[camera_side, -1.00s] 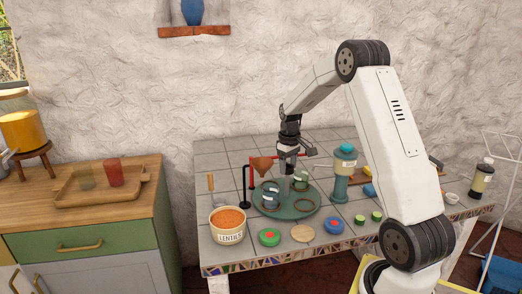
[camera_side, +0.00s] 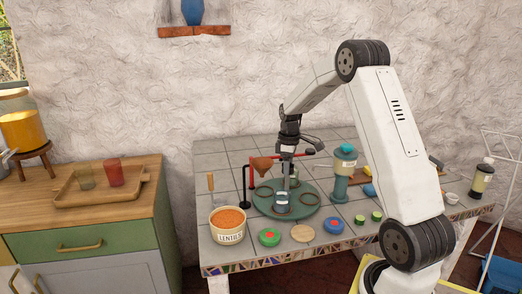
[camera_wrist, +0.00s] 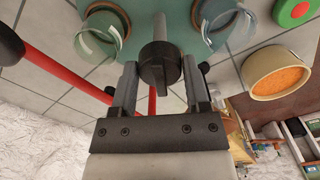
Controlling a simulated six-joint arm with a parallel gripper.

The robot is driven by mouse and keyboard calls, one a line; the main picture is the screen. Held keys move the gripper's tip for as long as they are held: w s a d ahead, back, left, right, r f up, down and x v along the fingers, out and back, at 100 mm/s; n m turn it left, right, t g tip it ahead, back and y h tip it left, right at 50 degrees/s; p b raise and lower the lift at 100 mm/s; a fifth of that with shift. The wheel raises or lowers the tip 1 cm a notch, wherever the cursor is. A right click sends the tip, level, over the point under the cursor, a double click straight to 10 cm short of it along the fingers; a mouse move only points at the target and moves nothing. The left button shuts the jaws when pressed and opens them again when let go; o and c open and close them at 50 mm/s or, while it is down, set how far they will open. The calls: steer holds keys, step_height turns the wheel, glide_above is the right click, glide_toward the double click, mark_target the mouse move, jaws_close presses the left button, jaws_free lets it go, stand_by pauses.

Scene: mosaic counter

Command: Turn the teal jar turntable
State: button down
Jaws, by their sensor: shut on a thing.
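The teal turntable (camera_side: 295,214) lies flat on the tiled counter in the side view and fills the top middle of the wrist view (camera_wrist: 180,30). A glass jar with a pale band (camera_side: 281,206) stands at its front. Empty brown rings (camera_side: 262,190) show on the disc. In the wrist view, two clear jars, a left one (camera_wrist: 100,38) and a right one (camera_wrist: 222,20), sit either side of a dark centre knob (camera_wrist: 158,62). My gripper (camera_wrist: 158,75) points down over the disc's middle, its fingers shut on this knob. In the side view my gripper hides the disc's back.
A lentil tub (camera_side: 228,228) stands close at the front left. A copper funnel (camera_side: 262,164) on a red and black stand is at the back left. A teal-capped dispenser (camera_side: 344,172) stands at the right. Small lids lie along the front.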

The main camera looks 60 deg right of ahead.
steer(key=shift+r+n, duration=0.1)
steer(key=shift+n, duration=2.9)
steer(key=shift+c, duration=1.7)
jaws_free()
steer(key=shift+r, duration=3.9)
steer(key=shift+o, duration=1.4)
